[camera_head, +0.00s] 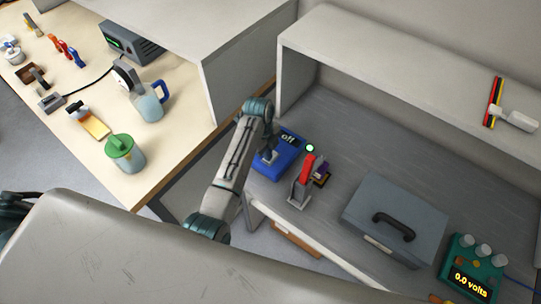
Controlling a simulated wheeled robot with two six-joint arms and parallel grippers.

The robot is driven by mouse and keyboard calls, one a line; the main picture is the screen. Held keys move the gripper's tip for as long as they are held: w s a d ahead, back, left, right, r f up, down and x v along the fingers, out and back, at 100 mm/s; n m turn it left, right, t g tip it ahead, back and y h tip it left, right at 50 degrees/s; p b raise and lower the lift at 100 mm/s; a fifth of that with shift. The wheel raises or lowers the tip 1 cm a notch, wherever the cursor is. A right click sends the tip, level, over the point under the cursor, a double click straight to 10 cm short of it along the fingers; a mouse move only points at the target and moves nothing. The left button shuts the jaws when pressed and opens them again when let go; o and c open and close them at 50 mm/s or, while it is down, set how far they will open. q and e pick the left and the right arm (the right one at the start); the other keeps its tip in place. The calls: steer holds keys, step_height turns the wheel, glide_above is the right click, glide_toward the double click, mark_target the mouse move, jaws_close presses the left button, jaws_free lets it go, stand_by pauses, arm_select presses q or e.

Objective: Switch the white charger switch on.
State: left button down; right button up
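A blue charger box (291,151) with a black display reading "off" stands on the grey bench near its left end. My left arm reaches over it from the left, and my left gripper (268,154) points down at the left part of the box. A small pale grey piece shows at the fingertips; I cannot tell whether it is the white switch or part of the gripper. The fingers are too small and dark to tell whether they are open, or whether they touch the box. My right gripper is not in view.
A grey toolbox (395,218) and a teal meter (470,268) reading "0.0 volts" stand further right. A white shelf (420,75) overhangs the back.

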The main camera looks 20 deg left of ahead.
arm_select(q)
steer(key=shift+f, duration=0.15)
steer(key=shift+r+p, duration=0.9)
steer(key=shift+r, duration=2.65)
